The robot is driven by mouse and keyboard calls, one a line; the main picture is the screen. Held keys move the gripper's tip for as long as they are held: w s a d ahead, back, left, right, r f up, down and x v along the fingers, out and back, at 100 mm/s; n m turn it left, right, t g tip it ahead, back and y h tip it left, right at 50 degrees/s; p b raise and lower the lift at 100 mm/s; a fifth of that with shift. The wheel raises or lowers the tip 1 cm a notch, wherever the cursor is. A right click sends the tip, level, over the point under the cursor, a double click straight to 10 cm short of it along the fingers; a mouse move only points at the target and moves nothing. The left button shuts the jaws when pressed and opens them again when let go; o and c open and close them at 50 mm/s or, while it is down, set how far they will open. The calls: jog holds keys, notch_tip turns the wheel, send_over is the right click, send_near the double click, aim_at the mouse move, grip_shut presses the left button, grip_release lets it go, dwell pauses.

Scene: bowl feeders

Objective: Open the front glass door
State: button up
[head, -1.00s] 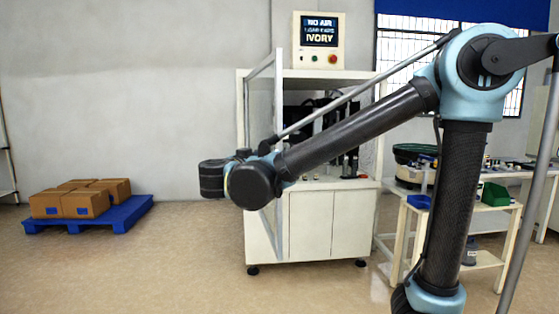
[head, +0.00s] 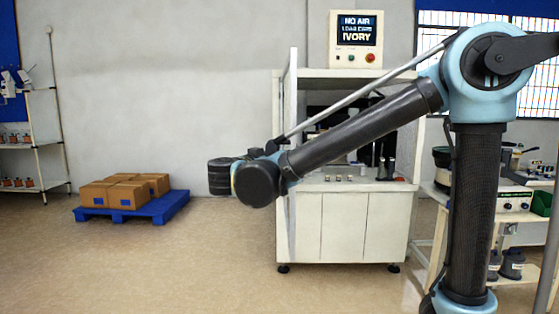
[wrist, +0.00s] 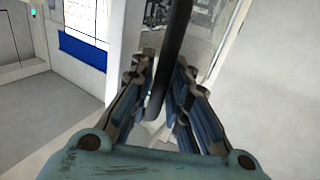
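The front glass door of the white cabinet (head: 345,225) stands swung out. In the head view its pale frame (head: 292,150) shows nearly edge-on at the cabinet's left side. My gripper (head: 219,177) is at the left of this frame, at mid height, seen small and partly hidden by my wrist. In the wrist view the two fingers of my gripper (wrist: 164,75) lie close on either side of a dark upright bar, the door handle (wrist: 178,30), and appear shut on it.
A control box (head: 355,40) sits on top of the cabinet. A blue pallet (head: 160,207) with brown boxes (head: 125,193) lies on the floor to the left, and a shelf rack (head: 38,145) stands beyond. A workbench (head: 440,200) is at the right. Floor before the cabinet is clear.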

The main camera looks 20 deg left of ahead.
jog(key=shift+o, duration=0.9)
jog(key=v, duration=1.2)
